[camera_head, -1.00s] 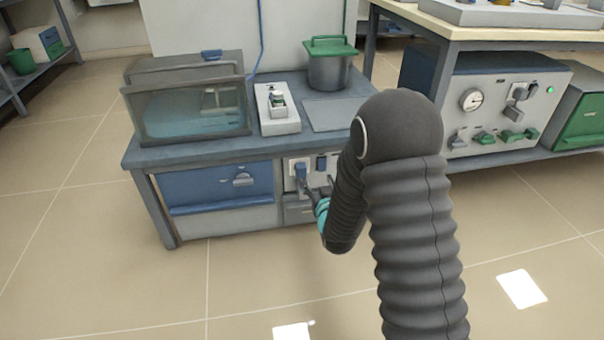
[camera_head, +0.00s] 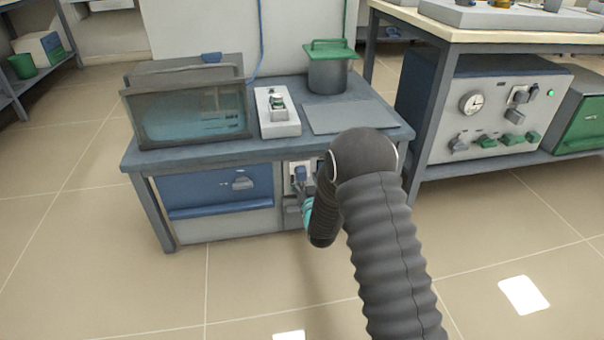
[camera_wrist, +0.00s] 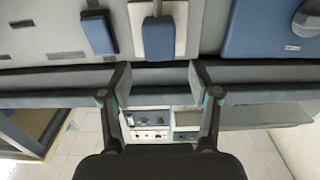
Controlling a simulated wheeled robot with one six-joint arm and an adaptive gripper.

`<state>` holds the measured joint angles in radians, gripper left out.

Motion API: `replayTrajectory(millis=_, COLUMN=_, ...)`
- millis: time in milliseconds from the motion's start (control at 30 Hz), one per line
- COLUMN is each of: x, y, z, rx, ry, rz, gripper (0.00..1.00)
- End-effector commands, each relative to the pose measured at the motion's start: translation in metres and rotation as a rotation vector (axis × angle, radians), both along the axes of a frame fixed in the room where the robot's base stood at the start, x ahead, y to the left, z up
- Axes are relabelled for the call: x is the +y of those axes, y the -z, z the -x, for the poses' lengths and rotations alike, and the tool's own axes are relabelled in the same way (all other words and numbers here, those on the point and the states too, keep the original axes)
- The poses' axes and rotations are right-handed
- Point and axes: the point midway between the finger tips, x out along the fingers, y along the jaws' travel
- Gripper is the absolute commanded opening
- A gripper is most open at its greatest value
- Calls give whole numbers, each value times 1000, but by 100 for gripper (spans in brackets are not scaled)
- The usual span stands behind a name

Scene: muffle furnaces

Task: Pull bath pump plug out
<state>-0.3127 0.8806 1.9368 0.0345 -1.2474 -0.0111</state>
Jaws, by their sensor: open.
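A blue plug (camera_head: 300,172) sits in a pale socket plate on the front panel of the low bench. In the wrist view the blue plug (camera_wrist: 158,38) is centred on its plate, still seated. My gripper (camera_head: 303,196) is just in front of and slightly below the plug in the head view, partly hidden by my wrist. In the wrist view my gripper (camera_wrist: 159,82) is open, its two fingers spread either side of the plug's line, with nothing between them. The plug and fingers look apart; the exact gap cannot be told. A water bath (camera_head: 192,115) stands on the bench top.
A second blue fitting (camera_wrist: 98,32) is beside the plug on the panel. A blue drawer front (camera_head: 217,187) with a grey handle is on the other side. A grey pot with a green lid (camera_head: 328,50) stands on the bench. Open floor lies in front.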

Motion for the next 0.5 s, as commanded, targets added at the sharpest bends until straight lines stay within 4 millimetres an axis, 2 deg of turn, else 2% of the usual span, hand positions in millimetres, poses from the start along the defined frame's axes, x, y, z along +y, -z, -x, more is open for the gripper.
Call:
replayTrajectory(millis=200, x=8, y=1, z=-29, rx=0, ry=0, rz=0, gripper=62)
replayTrajectory(millis=500, x=11, y=0, z=-40, rx=1, ry=0, rz=0, gripper=62)
